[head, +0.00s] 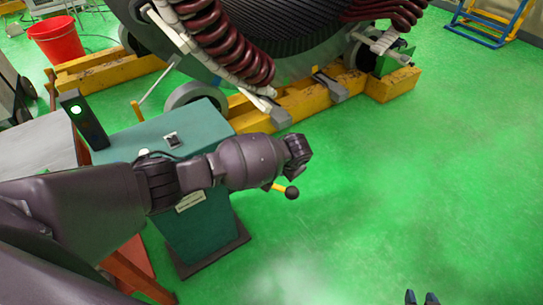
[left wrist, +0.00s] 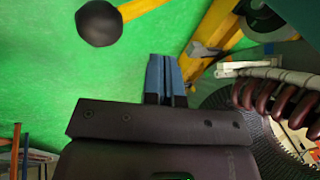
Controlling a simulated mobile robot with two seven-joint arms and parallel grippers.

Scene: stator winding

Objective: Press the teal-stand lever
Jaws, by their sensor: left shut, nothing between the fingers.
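The teal stand (head: 205,225) is at the left in the head view, with my left arm stretched across its top. Its lever has a yellow shaft (head: 275,187) and a black ball (head: 292,192), which sticks out to the right just below my left wrist. In the left wrist view the black ball (left wrist: 99,23) and yellow shaft (left wrist: 138,8) are at the upper left. My left gripper (left wrist: 164,58) is shut and empty, with a gap in the picture between its fingers and the ball. My right gripper (head: 421,298) is open and empty at the bottom edge.
The large stator (head: 270,80) with dark red coils stands at the back on yellow beams (head: 262,118). A black box with a green light (head: 76,110) is left of the stand. A red bucket (head: 57,40) is at the far left. The green floor at right is clear.

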